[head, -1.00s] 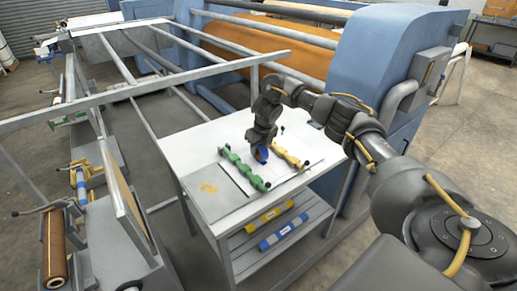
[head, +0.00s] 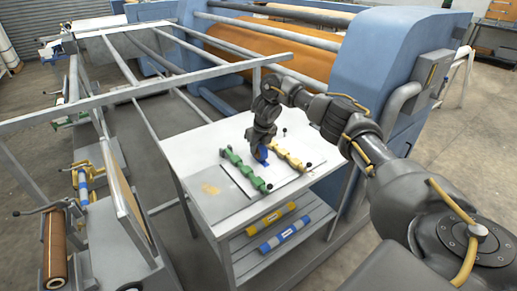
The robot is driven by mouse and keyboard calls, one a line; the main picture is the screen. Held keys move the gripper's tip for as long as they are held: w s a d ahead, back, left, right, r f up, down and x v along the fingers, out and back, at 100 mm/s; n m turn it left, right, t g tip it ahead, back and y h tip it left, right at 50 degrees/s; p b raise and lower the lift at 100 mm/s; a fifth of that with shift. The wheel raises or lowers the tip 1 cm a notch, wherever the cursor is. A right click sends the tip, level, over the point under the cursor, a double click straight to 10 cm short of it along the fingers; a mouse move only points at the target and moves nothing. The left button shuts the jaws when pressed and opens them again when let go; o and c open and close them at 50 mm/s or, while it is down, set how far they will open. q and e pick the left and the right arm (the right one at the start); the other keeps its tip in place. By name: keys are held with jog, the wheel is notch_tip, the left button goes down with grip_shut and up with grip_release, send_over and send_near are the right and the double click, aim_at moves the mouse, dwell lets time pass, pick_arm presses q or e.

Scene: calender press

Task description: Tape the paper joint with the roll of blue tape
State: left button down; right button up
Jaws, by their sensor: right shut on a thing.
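My right gripper (head: 262,148) points down over the table, shut on the roll of blue tape (head: 261,154). The gripper hides much of the tape, and the joint itself is too small to make out. I cannot tell whether the tape touches the paper. My left gripper is not in view.
The table (head: 205,150) has a grey plate (head: 216,193) at its front left. Yellow (head: 272,218) and blue (head: 284,235) rolls lie on the shelf below. The blue press (head: 385,60) stands close behind at the right.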

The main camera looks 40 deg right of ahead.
jog(key=shift+w, duration=0.3)
jog(key=shift+w, duration=0.55)
jog(key=shift+w+b, duration=0.15)
jog(key=shift+b, duration=0.25)
jog(key=shift+w, duration=0.35)
jog(key=shift+w, duration=0.1)
jog(key=shift+w+b, duration=0.35)
jog(key=shift+w, duration=0.1)
jog(key=shift+w+f, duration=0.1)
jog(key=shift+w, duration=0.05)
dwell(0.4)
jog(key=shift+w+b, duration=0.3)
jog(key=shift+w, duration=0.1)
